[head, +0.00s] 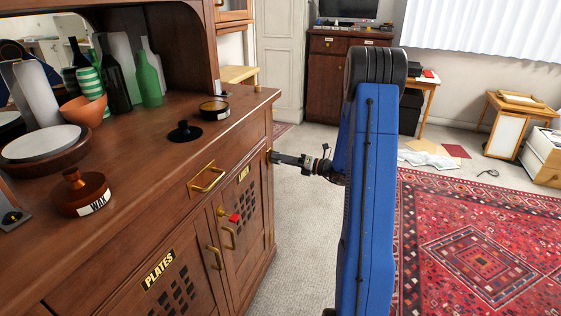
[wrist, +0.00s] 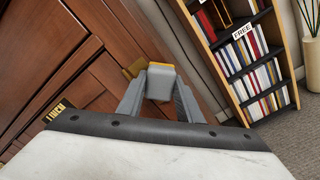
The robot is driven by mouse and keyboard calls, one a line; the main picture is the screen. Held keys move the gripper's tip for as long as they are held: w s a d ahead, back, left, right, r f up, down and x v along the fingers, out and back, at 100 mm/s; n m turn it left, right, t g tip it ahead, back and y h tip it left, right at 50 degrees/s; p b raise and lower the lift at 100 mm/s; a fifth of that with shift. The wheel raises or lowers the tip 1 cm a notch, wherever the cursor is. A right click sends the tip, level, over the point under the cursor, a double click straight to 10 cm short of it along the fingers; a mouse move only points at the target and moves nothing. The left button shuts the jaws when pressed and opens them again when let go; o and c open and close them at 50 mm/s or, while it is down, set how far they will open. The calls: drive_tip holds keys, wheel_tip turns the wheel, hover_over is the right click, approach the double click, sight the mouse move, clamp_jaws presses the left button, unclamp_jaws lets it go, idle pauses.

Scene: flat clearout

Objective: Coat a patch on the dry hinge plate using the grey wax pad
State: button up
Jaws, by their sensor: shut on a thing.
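My gripper (head: 277,157) reaches in from the right to the right edge of the sideboard in the head view. In the wrist view my gripper (wrist: 159,90) is shut on the grey wax pad (wrist: 160,84), a small block between the fingers. A brass hinge plate (wrist: 134,68) on the wooden cabinet edge shows just left of and beyond the pad. In the head view a bit of the hinge plate (head: 269,156) shows at the gripper tip. Pad and plate look very close; I cannot tell whether they touch. The pad's far face is hidden.
The sideboard top (head: 150,150) holds a lidded pot labelled WAX (head: 80,194), a round tin (head: 214,110), bottles and an orange bowl (head: 83,110). Brass handles (head: 206,178) stick out from the front. A bookcase (wrist: 245,70) stands right in the wrist view. Carpet (head: 300,225) beside the sideboard is clear.

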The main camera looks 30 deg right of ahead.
sight(267, 157)
drive_tip(key=shift+s+a, duration=0.6)
drive_tip(key=shift+a, duration=0.2)
drive_tip(key=shift+s+a, duration=0.55)
drive_tip(key=shift+a, duration=0.2)
drive_tip(key=shift+r, duration=0.85)
drive_tip(key=shift+w+d, duration=0.55)
drive_tip(key=shift+d, duration=0.3)
drive_tip(key=shift+w+d, duration=0.55)
drive_tip(key=shift+d, duration=0.3)
drive_tip(key=v, duration=0.6)
drive_tip(key=shift+s+f, duration=0.1)
drive_tip(key=v, duration=0.2)
drive_tip(key=shift+s+d, duration=0.3)
